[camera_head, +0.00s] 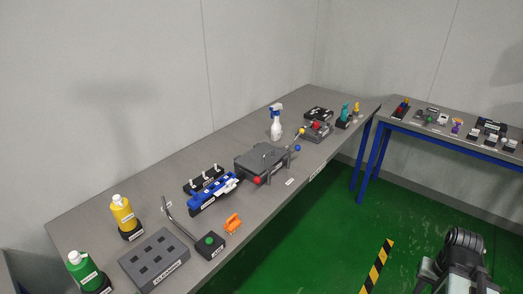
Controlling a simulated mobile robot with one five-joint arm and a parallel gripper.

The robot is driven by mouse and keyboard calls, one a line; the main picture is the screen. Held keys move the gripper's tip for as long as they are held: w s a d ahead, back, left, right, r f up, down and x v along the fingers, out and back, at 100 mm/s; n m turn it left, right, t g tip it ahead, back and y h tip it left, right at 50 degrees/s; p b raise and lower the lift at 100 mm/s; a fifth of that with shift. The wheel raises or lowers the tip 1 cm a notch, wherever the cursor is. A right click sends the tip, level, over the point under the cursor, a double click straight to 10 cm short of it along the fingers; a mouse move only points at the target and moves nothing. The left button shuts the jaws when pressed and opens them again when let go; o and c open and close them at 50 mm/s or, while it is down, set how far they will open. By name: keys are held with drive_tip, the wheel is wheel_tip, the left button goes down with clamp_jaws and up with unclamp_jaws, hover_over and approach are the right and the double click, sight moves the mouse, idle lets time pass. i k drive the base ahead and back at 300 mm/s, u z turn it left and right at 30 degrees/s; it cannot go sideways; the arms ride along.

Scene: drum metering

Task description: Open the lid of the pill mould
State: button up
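A dark grey block-like device (262,160) stands near the middle of the long grey bench, with a flat top that looks closed. It has a red ball knob at its front and a blue ball on a rod at its right. It may be the pill mould, but its label is too small to read. A smaller grey device (316,132) with a red knob stands further back. Part of my arm (463,250) shows at the bottom right, well away from the bench. I cannot make out my gripper's fingers.
On the long bench (80,225) stand a blue clamp-like fixture (214,190), an orange clip (233,223), a box with a green button (209,245), a holed grey block (153,260), bottles and a white spray bottle (276,124). A second bench (455,140) is at right.

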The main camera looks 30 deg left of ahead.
sight(263, 152)
drive_tip(key=u, duration=1.8)
